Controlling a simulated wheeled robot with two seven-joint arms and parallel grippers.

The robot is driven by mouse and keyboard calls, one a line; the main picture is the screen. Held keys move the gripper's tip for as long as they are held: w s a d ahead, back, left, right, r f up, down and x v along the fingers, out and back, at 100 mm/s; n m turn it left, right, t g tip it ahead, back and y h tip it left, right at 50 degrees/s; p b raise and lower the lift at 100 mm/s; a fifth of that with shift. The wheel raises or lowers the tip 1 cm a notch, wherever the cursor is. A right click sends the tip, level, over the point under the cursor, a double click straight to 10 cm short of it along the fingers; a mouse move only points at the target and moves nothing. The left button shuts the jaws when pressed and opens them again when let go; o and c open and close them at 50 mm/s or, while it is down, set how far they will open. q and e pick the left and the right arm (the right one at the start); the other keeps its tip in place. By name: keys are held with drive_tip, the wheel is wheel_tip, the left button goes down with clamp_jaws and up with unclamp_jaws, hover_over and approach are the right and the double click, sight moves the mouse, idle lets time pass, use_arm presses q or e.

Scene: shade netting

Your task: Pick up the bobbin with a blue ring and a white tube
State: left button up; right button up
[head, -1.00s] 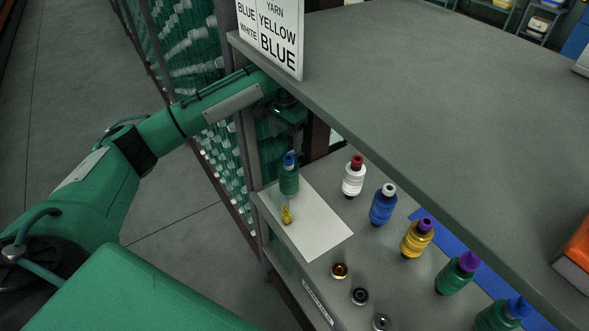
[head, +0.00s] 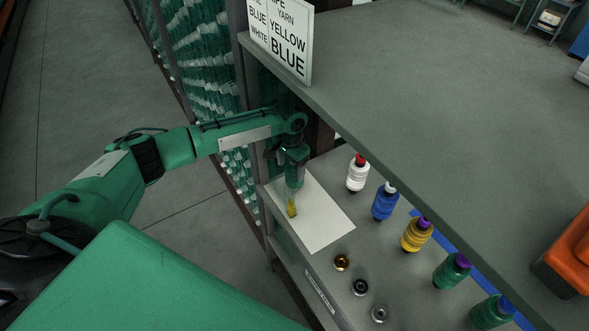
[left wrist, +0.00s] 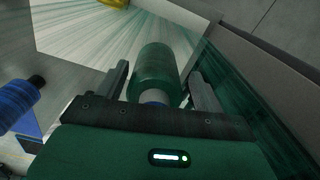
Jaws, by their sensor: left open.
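A green bobbin (head: 294,176) stands on a white sheet (head: 327,218) on the shelf, its top hidden by my left gripper (head: 292,159) in the head view. In the left wrist view the green bobbin (left wrist: 153,68) lies between the two open fingers, with gaps on both sides. A pale bluish tube end shows at its near end. Other bobbins stand in a row: white with a red top (head: 357,174), blue with a white top (head: 384,204), yellow with a purple top (head: 415,236), and two green ones (head: 452,271). My right gripper is out of view.
A small yellow item (head: 291,208) lies on the white sheet near the bobbin. Several small rings (head: 342,263) sit at the shelf's front. A grey upper board (head: 430,100) overhangs the shelf. A lettered sign (head: 282,40) stands at its corner. A shelf post is beside my arm.

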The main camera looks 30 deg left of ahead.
use_arm(q)
drive_tip(key=shift+f, duration=0.2)
drive_tip(key=shift+r, duration=0.1)
drive_tip(key=c, duration=1.3)
